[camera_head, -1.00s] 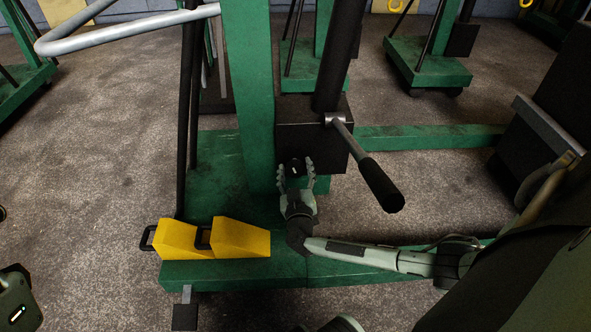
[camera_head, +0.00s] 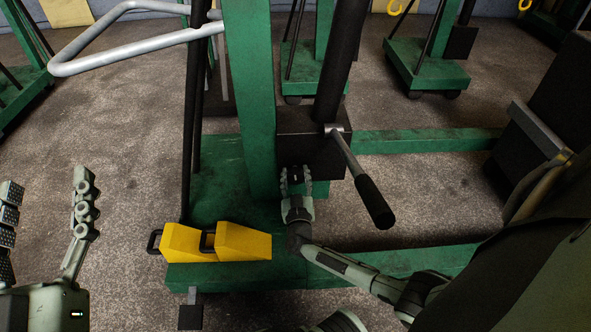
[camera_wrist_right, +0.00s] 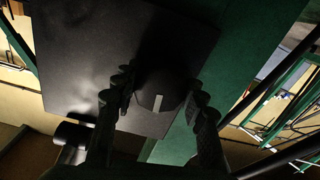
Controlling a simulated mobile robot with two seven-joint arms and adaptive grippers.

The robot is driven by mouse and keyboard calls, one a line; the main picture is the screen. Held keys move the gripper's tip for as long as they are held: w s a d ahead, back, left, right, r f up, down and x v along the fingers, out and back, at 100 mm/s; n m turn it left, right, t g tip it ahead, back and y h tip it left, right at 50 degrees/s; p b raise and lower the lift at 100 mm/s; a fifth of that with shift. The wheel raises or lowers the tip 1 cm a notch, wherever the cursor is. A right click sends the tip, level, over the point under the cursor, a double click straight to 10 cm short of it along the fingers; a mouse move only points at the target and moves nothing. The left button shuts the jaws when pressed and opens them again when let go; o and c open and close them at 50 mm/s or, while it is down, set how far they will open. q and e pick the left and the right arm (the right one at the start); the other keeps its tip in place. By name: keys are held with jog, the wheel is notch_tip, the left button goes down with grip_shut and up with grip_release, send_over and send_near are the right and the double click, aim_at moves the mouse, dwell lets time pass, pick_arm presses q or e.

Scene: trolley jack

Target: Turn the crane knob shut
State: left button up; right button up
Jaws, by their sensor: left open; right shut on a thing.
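The crane knob (camera_wrist_right: 161,88) is a dark round knob with a pale line mark, on the black pump block (camera_head: 311,141) of the green crane. In the head view the knob (camera_head: 296,178) shows only as a small dark shape between the fingers. My right gripper (camera_head: 296,176) is at the lower front of the block, shut on the knob. In the right wrist view its two fingers (camera_wrist_right: 160,100) stand on either side of the knob. My left gripper (camera_head: 45,205) is open and empty at the far left, above the floor, its fingers wide apart.
The pump lever (camera_head: 362,179) with a black grip sticks out right of my right gripper. Yellow wheel chocks (camera_head: 241,243) lie on the green base (camera_head: 240,275). A grey handle bar (camera_head: 130,50) reaches out at upper left. Bare floor (camera_head: 120,150) lies at left.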

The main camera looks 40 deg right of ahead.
aim_at(295, 143)
jog(key=shift+m, duration=0.7)
jog(key=shift+s+a+f, duration=0.1)
jog(key=o, duration=1.2)
jog(key=shift+c, duration=0.2)
notch_tip(295, 143, up, 10)
jog(key=shift+f, duration=0.1)
